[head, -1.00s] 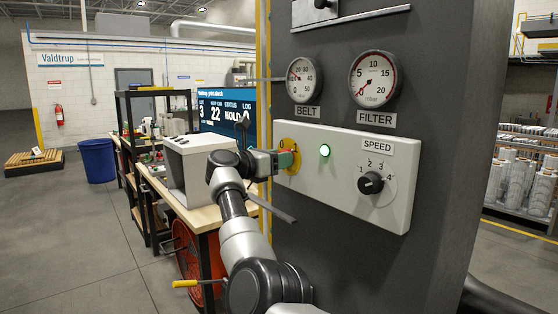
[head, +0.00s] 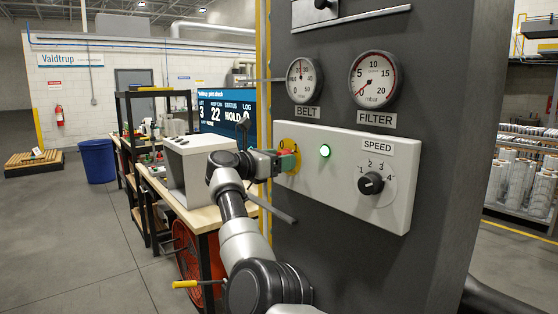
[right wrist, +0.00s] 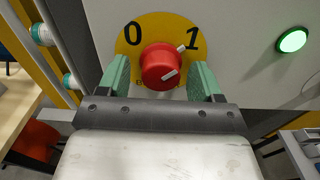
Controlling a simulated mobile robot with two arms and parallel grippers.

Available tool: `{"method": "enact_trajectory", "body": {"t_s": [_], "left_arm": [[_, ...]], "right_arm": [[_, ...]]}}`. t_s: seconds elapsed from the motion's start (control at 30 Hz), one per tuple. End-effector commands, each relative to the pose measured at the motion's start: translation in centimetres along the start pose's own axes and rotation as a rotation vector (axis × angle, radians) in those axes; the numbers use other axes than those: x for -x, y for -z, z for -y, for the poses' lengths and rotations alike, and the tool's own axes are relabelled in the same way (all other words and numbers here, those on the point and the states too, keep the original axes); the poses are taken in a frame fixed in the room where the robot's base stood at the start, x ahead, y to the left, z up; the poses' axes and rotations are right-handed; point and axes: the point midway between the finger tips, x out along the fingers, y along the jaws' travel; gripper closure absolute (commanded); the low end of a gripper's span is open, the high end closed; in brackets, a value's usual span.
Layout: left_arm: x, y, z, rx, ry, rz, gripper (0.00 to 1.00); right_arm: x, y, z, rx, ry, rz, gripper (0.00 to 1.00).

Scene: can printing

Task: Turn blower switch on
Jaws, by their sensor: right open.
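The blower switch is a red rotary knob (right wrist: 158,68) on a yellow round plate (right wrist: 150,27) marked 0 and 1. White marks on the knob point toward the 1 in the right wrist view. My right gripper (right wrist: 161,77) is open, with one green finger on each side of the knob and small gaps visible. In the head view the right gripper (head: 287,161) is at the left end of the white control panel (head: 344,195) and hides much of the switch. A green lamp (head: 325,151) beside it is lit. My left gripper is not in view.
A black speed dial (head: 371,183) is on the same panel. A belt gauge (head: 303,81) and a filter gauge (head: 374,79) are above it. A workbench (head: 205,217) with a grey box (head: 187,167) stands to the left. Open floor lies further left.

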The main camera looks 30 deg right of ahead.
Motion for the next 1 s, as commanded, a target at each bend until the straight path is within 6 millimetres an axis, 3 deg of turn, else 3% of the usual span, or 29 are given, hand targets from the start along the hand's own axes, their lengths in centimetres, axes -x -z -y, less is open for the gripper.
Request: {"method": "enact_trajectory", "body": {"t_s": [0.23,0.7,1.0], "left_arm": [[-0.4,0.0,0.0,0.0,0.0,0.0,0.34],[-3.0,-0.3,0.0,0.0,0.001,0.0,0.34],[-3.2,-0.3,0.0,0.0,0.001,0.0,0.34]], "right_arm": [[0.8,0.1,0.0,-0.002,-0.002,0.001,0.35],[9.2,0.1,-0.1,0.0,-0.002,0.001,0.35],[10.8,0.0,0.0,0.0,0.0,0.0,0.35]]}}
